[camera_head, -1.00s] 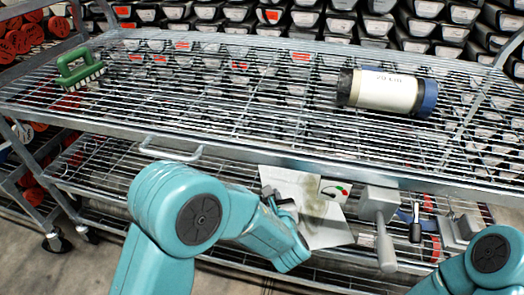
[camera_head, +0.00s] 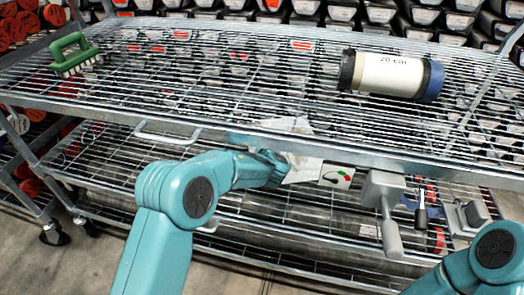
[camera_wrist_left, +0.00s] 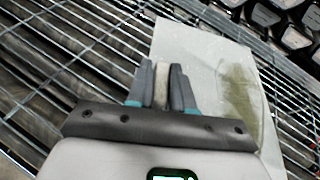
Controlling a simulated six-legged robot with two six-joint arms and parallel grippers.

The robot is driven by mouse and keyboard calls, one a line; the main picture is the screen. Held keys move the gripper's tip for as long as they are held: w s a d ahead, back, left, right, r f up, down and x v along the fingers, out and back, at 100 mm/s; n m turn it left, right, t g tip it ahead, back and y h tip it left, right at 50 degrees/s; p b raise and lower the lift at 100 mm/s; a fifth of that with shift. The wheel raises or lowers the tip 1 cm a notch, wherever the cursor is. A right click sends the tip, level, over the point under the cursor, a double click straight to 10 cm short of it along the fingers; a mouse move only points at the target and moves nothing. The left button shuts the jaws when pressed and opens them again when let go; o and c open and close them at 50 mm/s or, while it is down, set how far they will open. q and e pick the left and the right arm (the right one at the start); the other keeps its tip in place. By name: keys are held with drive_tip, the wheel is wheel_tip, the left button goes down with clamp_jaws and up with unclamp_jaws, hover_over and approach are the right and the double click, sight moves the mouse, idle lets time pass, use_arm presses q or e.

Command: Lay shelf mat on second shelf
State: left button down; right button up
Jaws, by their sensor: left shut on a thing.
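The shelf mat, a pale grey sheet with a greenish-brown stain, shows in the wrist view (camera_wrist_left: 208,50). In the head view the mat (camera_head: 303,170) is under the front of the top shelf, partly seen through its wires. My left gripper (camera_wrist_left: 163,72) is shut, with a pale strip between its fingers that appears to be the mat's edge. The second shelf (camera_head: 225,207) is a wire grid below the top one. I cannot tell whether the mat touches it. Only a joint of my right arm shows at lower right; its gripper is out of view.
A grey handled tool (camera_head: 384,190) and other items sit right of the mat.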

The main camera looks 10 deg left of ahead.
use_arm(q)
drive_tip(key=shift+f+b, duration=0.55)
drive_tip(key=shift+f, duration=1)
drive_tip(key=shift+f, duration=0.1)
drive_tip(key=c, duration=1)
unclamp_jaws()
